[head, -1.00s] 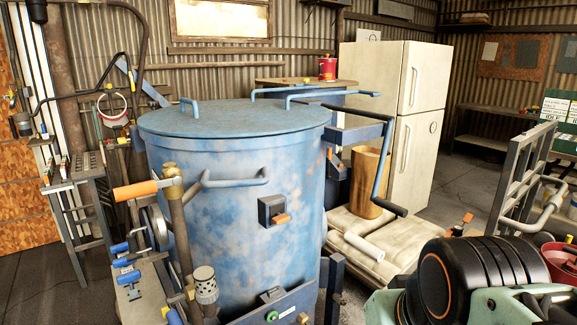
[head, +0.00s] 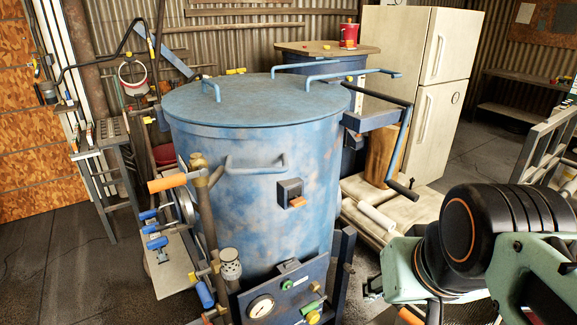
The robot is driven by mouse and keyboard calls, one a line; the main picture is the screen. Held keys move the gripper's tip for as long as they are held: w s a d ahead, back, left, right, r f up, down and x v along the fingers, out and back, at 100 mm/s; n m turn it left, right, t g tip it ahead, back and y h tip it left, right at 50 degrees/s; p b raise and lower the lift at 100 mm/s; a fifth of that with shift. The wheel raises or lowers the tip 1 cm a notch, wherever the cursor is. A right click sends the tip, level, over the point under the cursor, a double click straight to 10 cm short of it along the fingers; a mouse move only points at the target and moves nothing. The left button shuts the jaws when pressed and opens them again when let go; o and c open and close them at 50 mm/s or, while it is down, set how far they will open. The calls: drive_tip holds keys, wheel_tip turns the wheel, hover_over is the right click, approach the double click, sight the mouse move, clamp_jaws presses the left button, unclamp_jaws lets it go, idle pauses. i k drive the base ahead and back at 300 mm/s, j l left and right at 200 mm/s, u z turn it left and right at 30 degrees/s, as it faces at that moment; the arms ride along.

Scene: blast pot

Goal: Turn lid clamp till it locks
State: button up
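A big blue blast pot (head: 262,215) stands upright in the middle, with its round blue lid (head: 255,103) lying flat on top. The lid has a small loop handle on the left and a longer blue bar (head: 350,74) at the right rear. A bracket on the pot's right side carries a crank arm (head: 393,148) that slants down to a black grip (head: 402,188). A dark box with an orange lever (head: 298,202) is on the pot's front. I cannot tell for sure which part is the lid clamp. My gripper is out of view; only my arm shows at lower right.
A panel with a pressure gauge (head: 261,307) and knobs is low in front. An orange-handled valve (head: 167,183) and pipework stand at left front. A pallet of sacks (head: 420,203) lies right of the pot, with a white fridge (head: 430,85) behind. Floor is clear at far left.

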sight(147, 120)
drive_tip(key=j+u, duration=0.35)
drive_tip(key=j, duration=0.5)
drive_tip(key=i+j+u, duration=0.1)
drive_tip(key=j+u, duration=0.25)
drive_tip(key=j, duration=0.5)
drive_tip(key=i+j+u, duration=0.25)
drive_tip(key=i+j, duration=0.1)
drive_tip(key=i, duration=0.1)
